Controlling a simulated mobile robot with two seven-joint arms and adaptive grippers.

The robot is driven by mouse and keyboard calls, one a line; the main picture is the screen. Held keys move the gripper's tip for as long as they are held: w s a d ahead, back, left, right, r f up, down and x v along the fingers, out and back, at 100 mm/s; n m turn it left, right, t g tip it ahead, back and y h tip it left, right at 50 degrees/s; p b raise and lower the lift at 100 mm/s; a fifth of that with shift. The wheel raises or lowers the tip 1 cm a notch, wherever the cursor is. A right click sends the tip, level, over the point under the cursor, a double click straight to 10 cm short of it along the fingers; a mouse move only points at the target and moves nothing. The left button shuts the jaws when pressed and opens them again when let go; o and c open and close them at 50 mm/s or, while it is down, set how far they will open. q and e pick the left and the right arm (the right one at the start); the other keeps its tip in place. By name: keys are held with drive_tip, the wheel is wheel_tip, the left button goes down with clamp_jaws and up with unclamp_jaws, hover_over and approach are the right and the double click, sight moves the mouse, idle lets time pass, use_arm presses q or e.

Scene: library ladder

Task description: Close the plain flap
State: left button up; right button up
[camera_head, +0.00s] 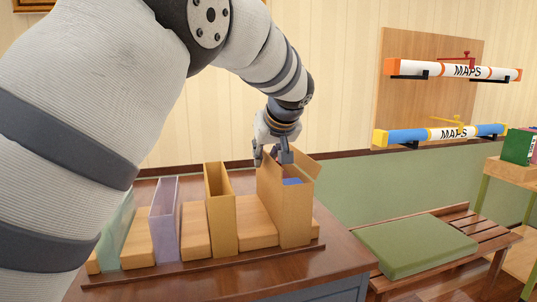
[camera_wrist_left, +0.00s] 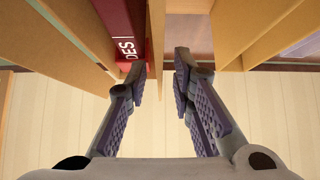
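A tan open-topped box (camera_head: 296,212) stands at the right end of the row on the table, with something blue inside it. A plain tan flap (camera_head: 305,162) stands raised at its top. My left gripper (camera_head: 272,157) is just above the box's top, at its left side. In the left wrist view my left gripper (camera_wrist_left: 160,68) is open, fingers apart. A thin tan panel edge (camera_wrist_left: 156,45) shows between the fingertips; I cannot tell whether it is a flap or a wall, or whether a finger touches it. My right gripper is not in view.
A narrow tan holder (camera_head: 222,210), a clear lilac one (camera_head: 165,222) and wooden blocks stand to the left on the table. A red book (camera_wrist_left: 125,25) shows in the wrist view. A bench with a green cushion (camera_head: 415,245) is at right, below wall-mounted map tubes (camera_head: 450,69).

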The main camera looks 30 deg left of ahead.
use_arm(q)
clamp_jaws()
drive_tip(key=shift+w+d+f+m+g+y+b, duration=0.1)
drive_tip(key=shift+w+d+m+g+y+b, duration=0.15)
drive_tip(key=shift+m+g+y+b, duration=0.35)
drive_tip(key=shift+w+d+f+m+g+y+b, duration=0.2)
drive_tip(key=shift+m+g+y+b, duration=0.25)
drive_tip(key=shift+g+y, duration=0.2)
drive_tip(key=shift+w+d+f+m+g+y+b, duration=0.15)
drive_tip(key=shift+w+m+g+y+b, duration=0.1)
drive_tip(key=shift+m+g+y+b, duration=0.3)
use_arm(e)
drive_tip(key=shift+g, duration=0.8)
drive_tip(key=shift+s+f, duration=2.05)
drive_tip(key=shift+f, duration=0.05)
use_arm(q)
drive_tip(key=shift+r, duration=0.15)
drive_tip(key=shift+o, duration=1.1)
unclamp_jaws()
